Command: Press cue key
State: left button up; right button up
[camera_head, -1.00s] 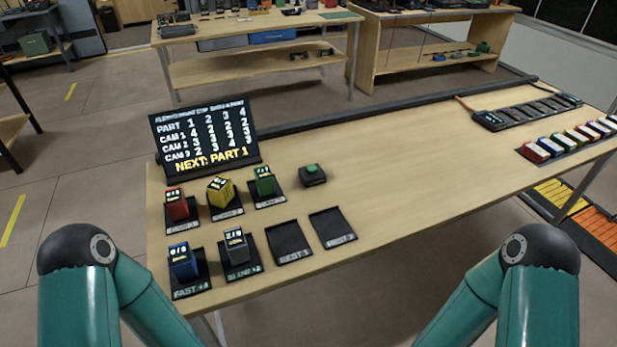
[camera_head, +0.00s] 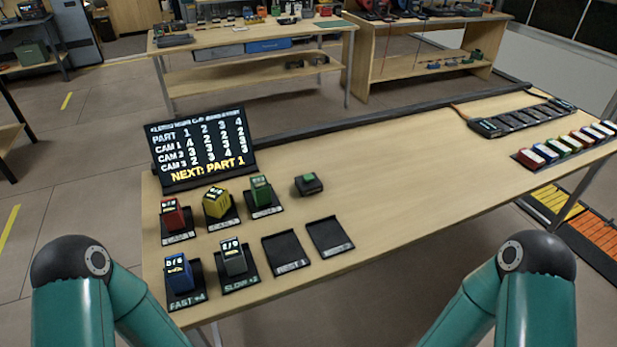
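The cue key looks to be the small black box with a green top (camera_head: 309,183), standing alone on the table right of the green block. A black display board (camera_head: 203,146) behind the blocks lists parts and cams and reads "NEXT: PART 1" in yellow. A red block (camera_head: 172,213), a yellow block (camera_head: 217,202) and a green block (camera_head: 261,190) stand on black pads. A blue block (camera_head: 177,271) and a grey block (camera_head: 233,257) stand in the front row. Only my teal arms show, at the lower left and lower right; both grippers are out of view.
Two empty black pads (camera_head: 287,250) lie right of the grey block. A black slotted rack (camera_head: 522,118) and a row of coloured blocks (camera_head: 566,145) are at the table's right end. The middle of the wooden table (camera_head: 400,170) is clear.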

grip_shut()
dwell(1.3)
